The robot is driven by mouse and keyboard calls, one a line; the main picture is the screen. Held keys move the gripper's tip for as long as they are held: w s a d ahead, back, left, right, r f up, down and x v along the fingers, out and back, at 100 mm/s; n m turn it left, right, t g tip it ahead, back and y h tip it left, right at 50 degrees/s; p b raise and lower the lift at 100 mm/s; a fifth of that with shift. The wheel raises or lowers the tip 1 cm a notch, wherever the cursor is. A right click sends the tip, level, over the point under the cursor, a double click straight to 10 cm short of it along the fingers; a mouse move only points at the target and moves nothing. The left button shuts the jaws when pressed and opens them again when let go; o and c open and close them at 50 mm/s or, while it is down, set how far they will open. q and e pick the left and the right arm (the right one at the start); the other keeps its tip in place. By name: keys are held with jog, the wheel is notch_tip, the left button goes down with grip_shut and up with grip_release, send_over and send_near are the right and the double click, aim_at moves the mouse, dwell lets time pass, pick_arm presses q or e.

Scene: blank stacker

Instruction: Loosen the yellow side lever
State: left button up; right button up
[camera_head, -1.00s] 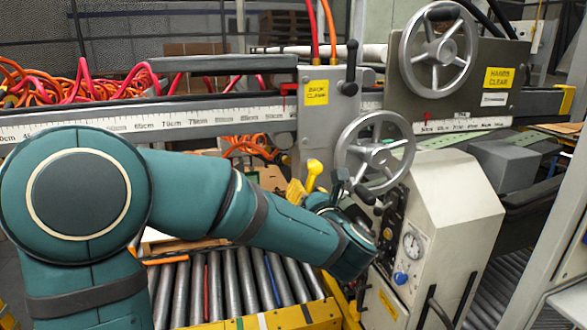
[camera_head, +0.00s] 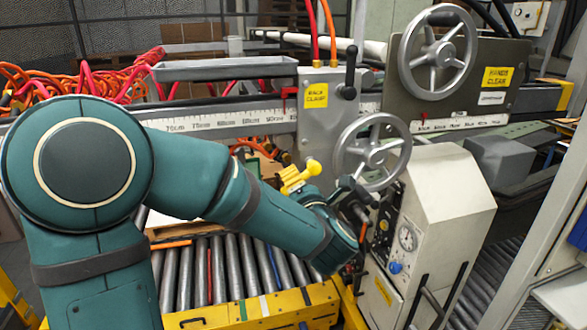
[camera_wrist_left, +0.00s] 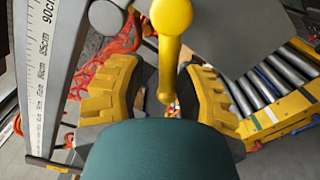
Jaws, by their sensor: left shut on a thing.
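The yellow side lever (camera_wrist_left: 172,45) shows in the left wrist view as a smooth rod with a rounded end, standing between the two yellow, ribbed fingers of my left gripper (camera_wrist_left: 160,88). The gripper is shut on it; the exact contact is partly hidden. In the head view the lever (camera_head: 311,168) and the yellow fingers of my left gripper (camera_head: 292,180) are close together, left of the lower handwheel and below the grey upright plate. The lever slants there, and its base is hidden. My right gripper is in neither view.
The lower handwheel (camera_head: 373,152) and the beige control cabinet (camera_head: 445,215) with its gauge stand right of my left wrist. A roller conveyor (camera_head: 232,265) with a yellow frame lies below. A ruled rail (camera_head: 215,122) crosses behind, with orange and red hoses beyond it.

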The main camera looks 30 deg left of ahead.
pick_arm(q)
jog(key=r+m+p, duration=0.1)
jog(key=m, duration=0.1)
jog(key=r+m+p, duration=0.1)
jog(key=m+p, duration=0.1)
jog(key=shift+s+a+r+m, duration=0.15)
jog(key=shift+s+a+m, duration=0.05)
jog(key=shift+m, duration=0.2)
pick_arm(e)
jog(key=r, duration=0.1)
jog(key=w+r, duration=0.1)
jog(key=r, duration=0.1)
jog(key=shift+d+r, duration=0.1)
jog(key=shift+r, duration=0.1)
pick_arm(q)
jog(key=shift+d, duration=0.1)
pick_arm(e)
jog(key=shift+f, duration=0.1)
pick_arm(q)
jog(key=b+v, duration=0.2)
jog(key=v, duration=0.7)
jog(key=shift+b, duration=0.3)
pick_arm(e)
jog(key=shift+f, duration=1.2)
